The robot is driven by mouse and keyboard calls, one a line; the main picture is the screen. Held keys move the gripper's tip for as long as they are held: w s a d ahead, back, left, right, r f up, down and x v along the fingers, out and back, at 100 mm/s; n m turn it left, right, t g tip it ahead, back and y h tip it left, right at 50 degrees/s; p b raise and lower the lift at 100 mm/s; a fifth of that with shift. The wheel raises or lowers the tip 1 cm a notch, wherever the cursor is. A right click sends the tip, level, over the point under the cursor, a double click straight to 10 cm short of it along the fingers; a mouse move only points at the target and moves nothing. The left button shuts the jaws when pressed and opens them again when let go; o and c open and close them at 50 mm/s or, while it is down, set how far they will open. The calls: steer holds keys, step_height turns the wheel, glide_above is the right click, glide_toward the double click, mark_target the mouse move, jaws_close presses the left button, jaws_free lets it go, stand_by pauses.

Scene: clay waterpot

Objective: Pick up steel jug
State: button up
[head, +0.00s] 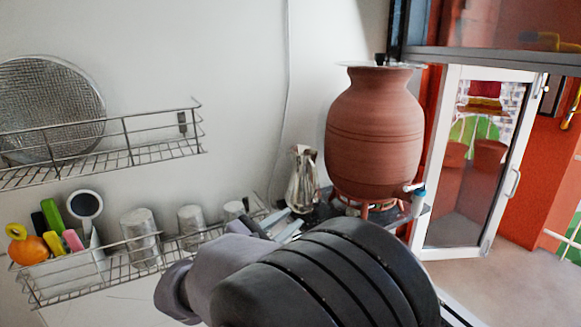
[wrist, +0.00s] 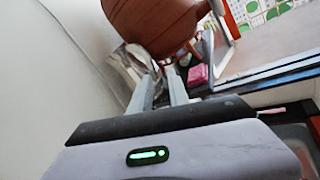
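The steel jug (head: 302,180) is shiny and stands upright in the head view, on a dark surface left of the clay waterpot (head: 373,135). In the wrist view the jug (wrist: 128,68) is beyond my fingertips and partly covered by them. My gripper (head: 283,221) is in front of and below the jug in the head view. In the wrist view my gripper (wrist: 161,74) has its two grey fingers apart, with nothing held between them. The jug's base is partly hidden in the head view.
The waterpot stands on a reddish stand close beside the jug. A wire rack (head: 140,262) with steel cups and utensils is on the wall at left. A pink item (wrist: 199,75) lies right of the fingers. A glass door (head: 478,150) is at right.

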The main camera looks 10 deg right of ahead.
steer(key=w+r+n, duration=0.1)
steer(key=w, duration=0.1)
steer(key=p, duration=0.3)
glide_toward(313, 191)
steer(key=x, duration=0.5)
steer(key=shift+t, duration=0.4)
steer(key=p+x, duration=0.1)
steer(key=x, duration=0.5)
steer(key=shift+f+p, duration=0.25)
steer(key=shift+p, duration=0.15)
steer(key=shift+s+a+r, duration=0.1)
steer(key=shift+s, duration=0.15)
steer(key=shift+c, duration=1.1)
jaws_close()
